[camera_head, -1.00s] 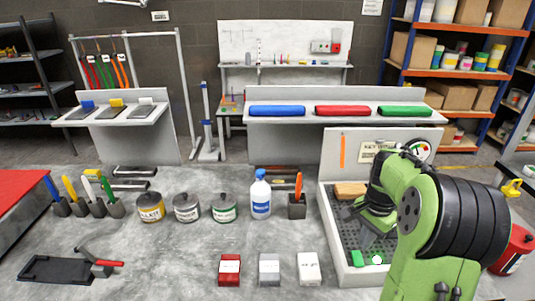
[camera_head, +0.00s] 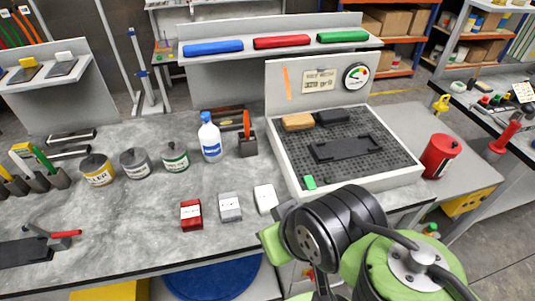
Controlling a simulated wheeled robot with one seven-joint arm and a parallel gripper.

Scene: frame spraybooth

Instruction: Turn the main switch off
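I cannot make out a part that is clearly the main switch. A small green piece (camera_head: 309,182) sits at the front left corner of the perforated tray station (camera_head: 285,140), and I cannot tell if it is a switch. A panel with a round gauge (camera_head: 356,76) and a sign stands behind that station. Small red and green parts (camera_head: 487,100) lie on the bench at the far right, too small to identify. My green and black arm fills the bottom right of the head view. My gripper cannot be made out there.
A red canister (camera_head: 440,156) stands right of the tray station. Red, grey and white blocks (camera_head: 230,207), several tins (camera_head: 136,163) and a blue-labelled bottle (camera_head: 210,138) stand on the grey bench. A dark frame (camera_head: 346,148) lies on the tray. Floor shows between the benches at right.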

